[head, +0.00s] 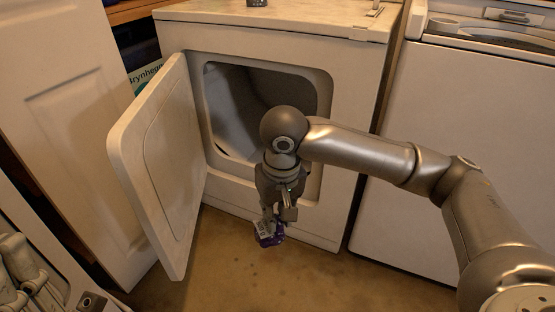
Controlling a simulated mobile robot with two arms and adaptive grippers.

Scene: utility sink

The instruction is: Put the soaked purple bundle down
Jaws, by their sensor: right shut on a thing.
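My right arm comes in from the right, and its gripper (273,218) points down in front of a white front-loading machine. The gripper is shut on a small purple bundle (268,239) with a pale patch on it. The bundle hangs below the fingers, over the brown floor in this view; its height above the floor is hard to tell. The fingers hide part of it. My left gripper is not clearly in view.
The machine's door (160,165) stands open to the left, its dark drum opening (235,110) partly behind my arm. Another white appliance (450,150) stands at the right. A white panel door (60,110) is at the left. The brown floor (330,285) in front is clear.

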